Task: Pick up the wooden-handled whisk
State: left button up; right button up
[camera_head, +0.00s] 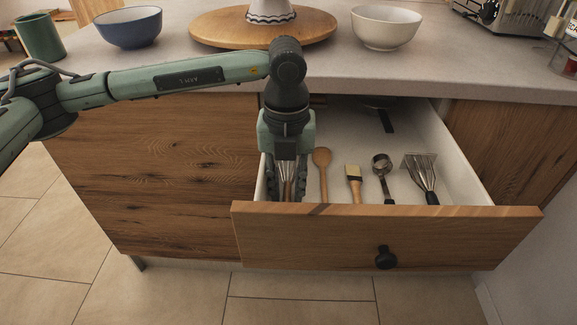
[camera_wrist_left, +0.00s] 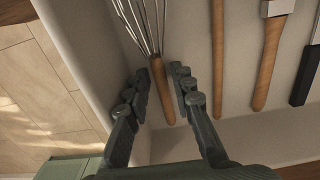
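The wooden-handled whisk (camera_head: 286,173) lies in the left end of the open drawer, partly hidden by my left gripper. In the left wrist view, its wire loops (camera_wrist_left: 140,25) point to the top and its wooden handle (camera_wrist_left: 163,92) points down. My left gripper (camera_head: 287,190) reaches down into the drawer over this whisk. In the wrist view, the left gripper's fingers (camera_wrist_left: 159,75) stand open on either side of the handle, with gaps showing on both sides. My right gripper is in neither view.
The drawer's left wall (camera_wrist_left: 85,45) is close to the gripper. Bowls and a round board (camera_head: 210,28) stand on the counter above.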

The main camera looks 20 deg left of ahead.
pick_arm(q)
jog(key=shift+c, duration=0.4)
grip_shut()
